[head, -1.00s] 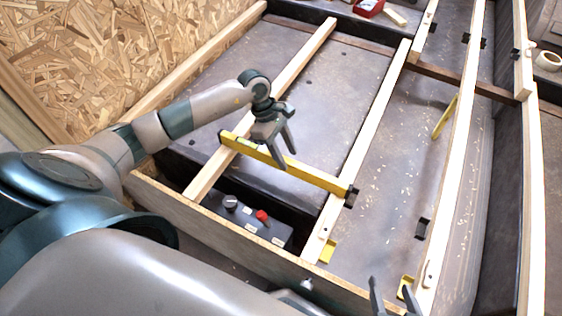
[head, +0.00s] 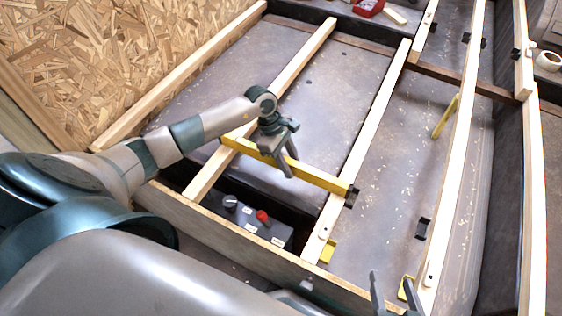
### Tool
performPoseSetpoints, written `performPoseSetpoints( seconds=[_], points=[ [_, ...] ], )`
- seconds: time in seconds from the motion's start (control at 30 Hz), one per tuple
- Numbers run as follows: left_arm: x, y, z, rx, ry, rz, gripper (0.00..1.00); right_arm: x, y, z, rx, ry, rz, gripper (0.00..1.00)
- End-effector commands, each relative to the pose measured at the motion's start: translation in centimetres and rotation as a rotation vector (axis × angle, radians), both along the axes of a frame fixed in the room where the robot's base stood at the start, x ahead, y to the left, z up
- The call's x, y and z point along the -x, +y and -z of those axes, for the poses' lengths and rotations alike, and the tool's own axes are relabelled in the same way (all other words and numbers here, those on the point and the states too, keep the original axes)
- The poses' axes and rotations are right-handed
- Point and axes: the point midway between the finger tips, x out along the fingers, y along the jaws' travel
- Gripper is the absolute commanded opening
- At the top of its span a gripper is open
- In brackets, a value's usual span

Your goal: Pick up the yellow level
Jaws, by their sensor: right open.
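The yellow level (head: 320,177) lies across two pale wooden battens, its right end at a dark bracket. My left gripper (head: 292,168) points down at the level's middle, one finger on its near side and the other towards its far side. Its fingers stand a little apart and cover part of the level. I cannot tell whether they touch it. My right gripper (head: 391,288) is open and empty at the bottom edge, its two fingertips pointing up in the picture.
A dark box with a red knob (head: 263,216) sits in the recess below the level. Wooden battens (head: 372,133) run lengthwise. Another yellow piece (head: 445,117) leans at the right. A tape roll (head: 548,61) lies far right.

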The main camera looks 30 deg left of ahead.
Motion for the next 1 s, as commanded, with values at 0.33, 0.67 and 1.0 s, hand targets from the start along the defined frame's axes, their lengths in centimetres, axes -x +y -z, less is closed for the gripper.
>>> performPoseSetpoints(
  seconds=[0.33,0.67,1.0],
  points=[
    [0.0,0.0,-0.1,0.001,-0.001,0.000,0.00,0.0,-0.1,0.0,0.001,0.001,0.002,0.56],
    [-0.1,0.1,-1.4,0.000,-0.004,0.000,0.00,0.2,-0.1,0.2,0.005,0.018,-0.001,0.56],
    [1.1,-2.3,-5.8,0.002,-0.003,0.005,0.00,1.7,-0.9,1.7,0.030,0.130,0.000,0.56]
  ],
)
